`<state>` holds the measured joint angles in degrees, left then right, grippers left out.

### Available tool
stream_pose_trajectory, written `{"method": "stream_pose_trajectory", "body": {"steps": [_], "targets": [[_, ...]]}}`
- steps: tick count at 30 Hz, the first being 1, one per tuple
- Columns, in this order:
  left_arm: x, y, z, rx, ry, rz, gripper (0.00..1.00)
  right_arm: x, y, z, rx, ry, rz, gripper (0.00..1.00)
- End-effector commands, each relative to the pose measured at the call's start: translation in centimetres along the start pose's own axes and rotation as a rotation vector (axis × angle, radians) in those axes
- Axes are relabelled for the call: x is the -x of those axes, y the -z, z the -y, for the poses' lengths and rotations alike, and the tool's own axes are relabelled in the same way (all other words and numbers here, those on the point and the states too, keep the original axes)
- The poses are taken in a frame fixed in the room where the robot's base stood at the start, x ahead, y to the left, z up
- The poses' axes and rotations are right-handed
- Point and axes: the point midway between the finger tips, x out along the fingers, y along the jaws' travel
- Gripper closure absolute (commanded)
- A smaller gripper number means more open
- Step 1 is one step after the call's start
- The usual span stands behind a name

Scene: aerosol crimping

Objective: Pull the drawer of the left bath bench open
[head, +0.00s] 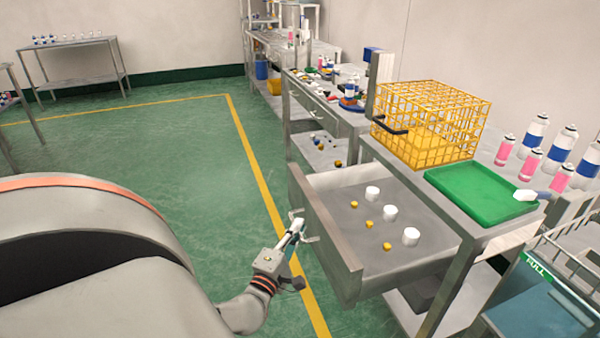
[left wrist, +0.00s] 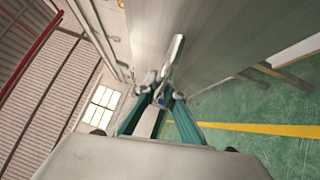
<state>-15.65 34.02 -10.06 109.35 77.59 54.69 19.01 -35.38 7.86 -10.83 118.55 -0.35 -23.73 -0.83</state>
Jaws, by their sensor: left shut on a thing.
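The drawer (head: 325,228) of the bench stands pulled out, with its inside open to view. It holds several white cylindrical pieces and several small yellow pieces. My left gripper (head: 294,228) is at the drawer's front face, shut on the drawer handle (head: 308,238). In the left wrist view the gripper's fingers (left wrist: 163,92) close around the handle (left wrist: 175,55), in front of the grey drawer face (left wrist: 215,40). The bench (head: 450,215) stands behind the drawer at the right. My right gripper does not show.
On the bench top are a yellow wire cage (head: 430,125), a green tray (head: 480,194) and several spray cans (head: 560,148). A blue bin marked FULL (head: 530,295) stands at the lower right. Another bench (head: 335,112) stands farther back. The green floor (head: 195,160) at the left is clear.

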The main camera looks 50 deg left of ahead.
Motion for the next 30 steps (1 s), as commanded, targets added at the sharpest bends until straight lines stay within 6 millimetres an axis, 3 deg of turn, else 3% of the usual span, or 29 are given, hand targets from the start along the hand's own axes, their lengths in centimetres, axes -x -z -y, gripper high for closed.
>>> {"method": "stream_pose_trajectory", "body": {"steps": [8, 9, 11, 23, 30], "targets": [[0.1, -0.1, 0.2, -0.001, 0.003, 0.002, 1.0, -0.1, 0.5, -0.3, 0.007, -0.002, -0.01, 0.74], [0.1, -0.1, 0.2, -0.001, 0.003, 0.002, 0.84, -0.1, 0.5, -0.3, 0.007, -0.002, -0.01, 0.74], [0.1, -0.1, 0.1, -0.001, 0.003, 0.002, 0.74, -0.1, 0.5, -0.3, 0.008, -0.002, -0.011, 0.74], [0.5, 0.0, 0.1, -0.001, 0.003, 0.0, 0.74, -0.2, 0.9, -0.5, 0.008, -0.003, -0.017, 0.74], [4.3, 0.0, 0.2, 0.0, 0.007, 0.0, 0.74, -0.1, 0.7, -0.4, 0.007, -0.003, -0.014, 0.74]]}}
